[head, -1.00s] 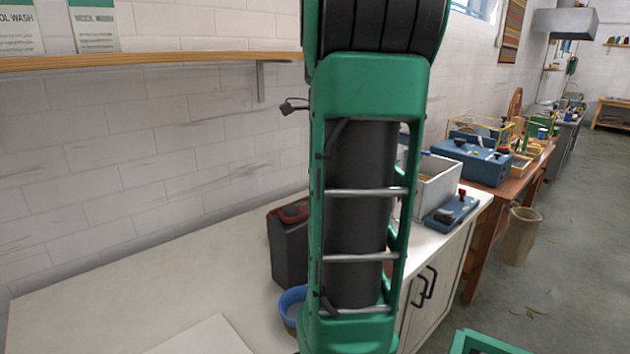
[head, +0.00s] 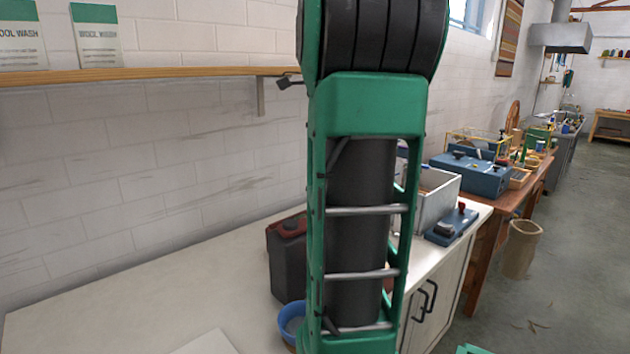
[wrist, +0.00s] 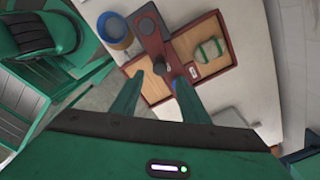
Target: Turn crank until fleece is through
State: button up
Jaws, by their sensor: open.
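In the wrist view, a red-framed wooden device (wrist: 187,43) lies on the pale worktop, partly hidden behind my fingers. A dark red arm-like part reaches over it, and a dark round knob (wrist: 157,68) shows near its lower end; it may be the crank. A green and pale striped bundle (wrist: 209,51), possibly the fleece, lies on the device's right side. My gripper (wrist: 159,79) is open and empty. Its fingers appear on either side of the knob; I cannot tell the gap in depth or any touch. In the head view my arm hides most of the device.
A blue bowl (head: 291,320) and a dark canister with a red top (head: 287,255) stand on the pale worktop (head: 150,290). A grey box (head: 438,200) and a blue device (head: 452,225) stand beyond my arm. The worktop's left part is mostly clear.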

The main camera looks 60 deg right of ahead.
jog(key=shift+r, duration=1.05)
jog(key=s+a+f+n, duration=0.4)
jog(key=a+f+n, duration=0.7)
jog(key=f, duration=0.1)
jog(key=s+a+f+n, duration=0.5)
jog(key=a+f+n, duration=0.6)
jog(key=f, duration=0.1)
jog(key=shift+a, duration=0.35)
jog(key=shift+r, duration=0.1)
jog(key=shift+w+f, duration=0.25)
jog(key=shift+w, duration=0.4)
